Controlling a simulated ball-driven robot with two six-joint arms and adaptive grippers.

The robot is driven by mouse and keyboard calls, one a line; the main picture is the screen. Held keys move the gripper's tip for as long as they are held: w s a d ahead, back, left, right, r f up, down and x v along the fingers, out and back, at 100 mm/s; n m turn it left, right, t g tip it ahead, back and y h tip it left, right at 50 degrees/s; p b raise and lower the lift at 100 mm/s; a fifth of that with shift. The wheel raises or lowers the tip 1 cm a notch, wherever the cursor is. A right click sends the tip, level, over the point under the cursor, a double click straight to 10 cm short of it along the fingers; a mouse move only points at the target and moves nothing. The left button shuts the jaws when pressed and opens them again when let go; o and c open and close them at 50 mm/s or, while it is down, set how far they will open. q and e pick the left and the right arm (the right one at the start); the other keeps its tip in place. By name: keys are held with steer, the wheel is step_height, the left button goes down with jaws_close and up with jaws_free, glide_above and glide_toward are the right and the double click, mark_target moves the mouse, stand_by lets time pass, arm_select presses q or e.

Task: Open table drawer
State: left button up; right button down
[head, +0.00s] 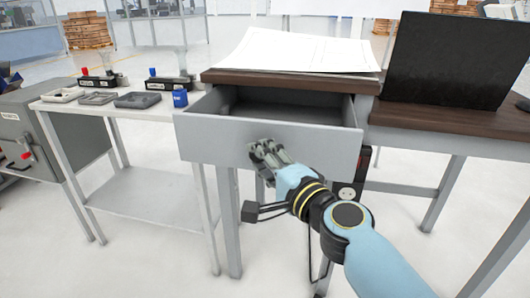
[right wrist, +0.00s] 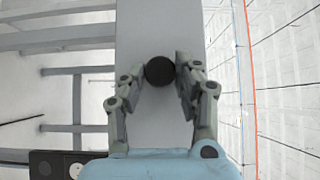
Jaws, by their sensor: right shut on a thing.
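The table drawer (head: 205,143) is grey and stands pulled out from under the dark brown tabletop (head: 290,80), with its open inside showing in the head view. My right gripper (head: 266,153) is at the middle of the drawer front and hides the knob in that view. In the right wrist view, the round black knob (right wrist: 159,71) sits on the grey drawer front (right wrist: 160,30) between the fingertips of my right gripper (right wrist: 158,77), which is shut on it. My left gripper is not in view.
White papers (head: 300,50) and a black laptop-like panel (head: 450,62) are on the tabletop. A grey cabinet (head: 35,125) stands at far left. Grey table legs flank my arm.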

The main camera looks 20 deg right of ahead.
steer(key=c, duration=1)
jaws_free()
steer(key=shift+o, duration=0.2)
steer(key=s+d, duration=0.2)
steer(key=s, duration=0.9)
steer(key=shift+s+d, duration=0.15)
steer(key=shift+s, duration=0.25)
steer(key=s+d+f+n+g, duration=0.1)
steer(key=s+f+n+g, duration=0.15)
steer(key=f, duration=0.75)
steer(key=s+d+f+n+g+h, duration=0.1)
steer(key=s+f+n+g, duration=0.15)
steer(key=f, duration=0.85)
steer(key=s+d+f+n+g, duration=0.1)
steer(key=s+f+n+g, duration=0.2)
steer(key=f, duration=0.7)
steer(key=s+d+f+n+g+h, duration=0.1)
steer(key=s+d+f+n+g, duration=0.1)
steer(key=s+f, duration=0.4)
steer(key=s+d+f+n+g+h, duration=0.1)
steer(key=s+d+f+n+g, duration=0.2)
steer(key=s, duration=1.2)
steer(key=s+d+f+n+g+h, duration=0.1)
steer(key=s+d+f+n+g, duration=0.2)
steer(key=s+f, duration=0.6)
steer(key=shift+s+f+g, duration=0.15)
steer(key=shift+s+g, duration=0.25)
steer(key=shift+s, duration=0.45)
